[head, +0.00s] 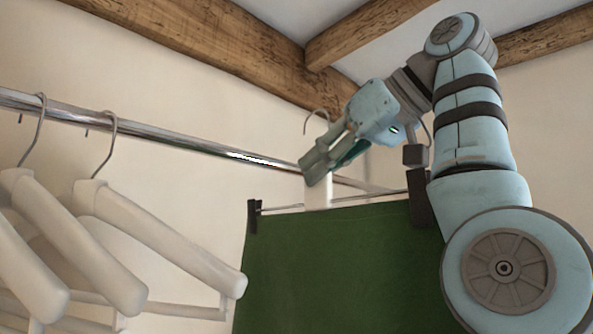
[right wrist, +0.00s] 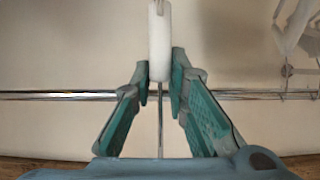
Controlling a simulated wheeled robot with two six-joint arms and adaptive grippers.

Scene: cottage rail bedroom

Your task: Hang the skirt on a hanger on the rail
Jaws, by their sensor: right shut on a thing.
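The green skirt (head: 330,262) hangs from a clip hanger with a thin metal bar, a white neck (head: 317,195) and dark clips (head: 253,217). My right gripper (head: 315,168) is shut on the hanger's white neck. The right wrist view also shows this white part (right wrist: 160,42) between the fingertips (right wrist: 160,85). The hanger's metal hook (head: 317,118) shows above the gripper and above the line of the chrome rail (head: 200,147), apart from it in the picture. The rail (right wrist: 60,95) crosses behind the fingers in the right wrist view. My left gripper is out of view.
Several white hangers (head: 160,243) hang on the rail's left part. The rail between them and my right gripper is bare. Wooden ceiling beams (head: 215,52) run overhead. In the right wrist view, other white hangers (right wrist: 298,25) show at the upper right.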

